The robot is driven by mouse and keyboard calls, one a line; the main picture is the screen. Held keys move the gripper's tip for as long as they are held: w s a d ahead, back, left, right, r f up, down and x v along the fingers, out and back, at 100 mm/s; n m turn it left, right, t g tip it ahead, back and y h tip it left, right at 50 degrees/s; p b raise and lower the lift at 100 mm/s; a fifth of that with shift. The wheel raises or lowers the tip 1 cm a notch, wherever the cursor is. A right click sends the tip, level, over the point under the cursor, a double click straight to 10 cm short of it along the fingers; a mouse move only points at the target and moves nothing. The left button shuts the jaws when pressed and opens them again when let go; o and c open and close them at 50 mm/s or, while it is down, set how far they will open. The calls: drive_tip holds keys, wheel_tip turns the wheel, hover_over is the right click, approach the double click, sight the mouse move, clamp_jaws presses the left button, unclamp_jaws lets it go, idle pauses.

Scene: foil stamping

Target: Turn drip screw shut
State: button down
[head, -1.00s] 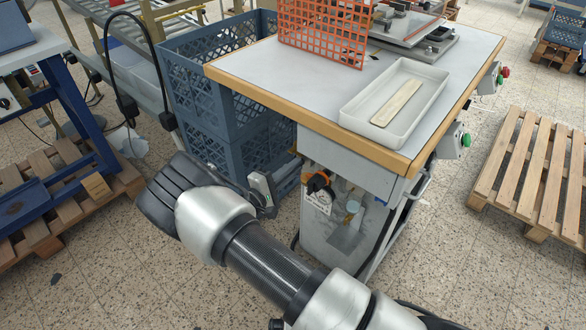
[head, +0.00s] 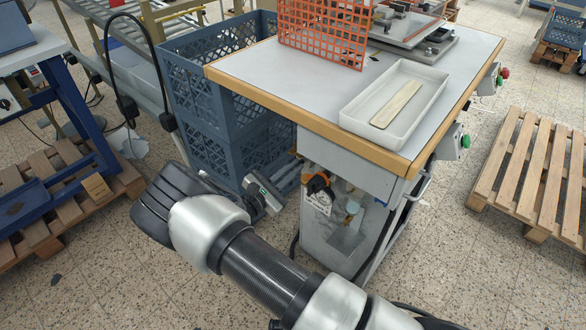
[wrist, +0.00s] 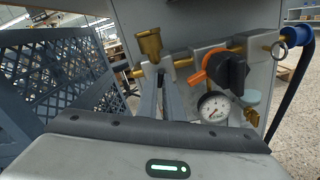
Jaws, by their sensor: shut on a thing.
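In the wrist view, a brass cup-shaped fitting (wrist: 149,46) stands on a grey block on a brass pipe at the side of the grey machine cabinet. My gripper (wrist: 162,80) reaches up to this block from below, its two fingers close together. It is shut on a small part there, which I take to be the drip screw; the fingers hide it. In the head view my gripper (head: 268,194) is at the left of the cabinet front, partly covered by my wrist, and its fingertips are hard to make out.
A black rotary valve with an orange mark (wrist: 228,70) and a pressure gauge (wrist: 214,107) sit close right of my fingers. A blue crate (wrist: 60,75) is close on the left. The worktable (head: 290,82) overhangs the cabinet, with a white tray (head: 437,105) on top.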

drive_tip(key=shift+n, duration=2.3)
drive_tip(key=c, duration=2.2)
unclamp_jaws()
drive_tip(key=shift+s+a, duration=0.1)
drive_tip(key=p+v, duration=0.2)
drive_tip(key=v, duration=1.5)
drive_tip(key=shift+s+a, duration=0.1)
drive_tip(key=shift+s, duration=0.05)
